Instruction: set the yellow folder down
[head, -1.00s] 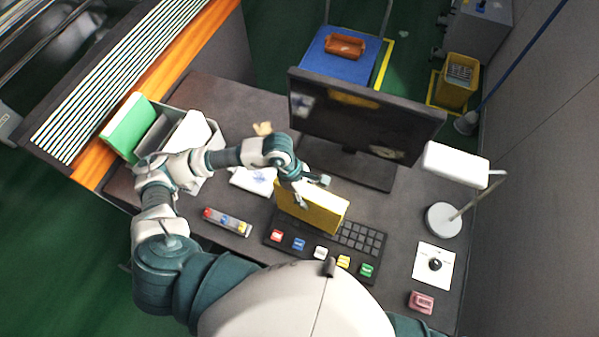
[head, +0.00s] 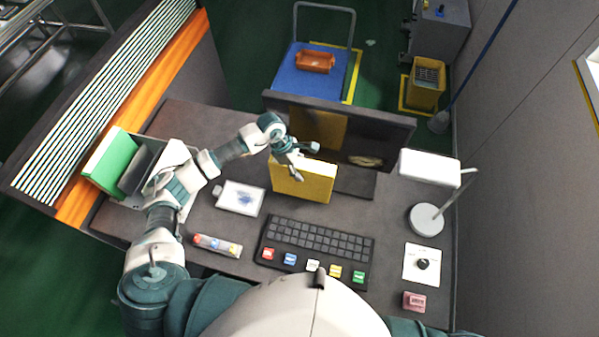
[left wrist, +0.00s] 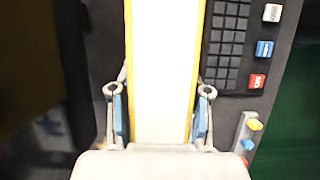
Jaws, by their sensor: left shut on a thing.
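The yellow folder (head: 303,181) is upright in the head view, between the keyboard and the monitor. My left gripper (head: 297,165) is shut on its top edge. In the left wrist view the folder (left wrist: 163,75) shows as a white face with yellow borders, between the two fingers of the gripper (left wrist: 162,115). I cannot tell whether its lower edge touches the desk (head: 235,120). My right gripper is not in view.
A keyboard (head: 318,240) with coloured keys lies in front of the folder. The monitor (head: 385,130) stands close behind it. A white pouch-like item (head: 240,198) lies to the left. A lamp (head: 428,218) stands at right. A file holder with a green folder (head: 112,165) is at far left.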

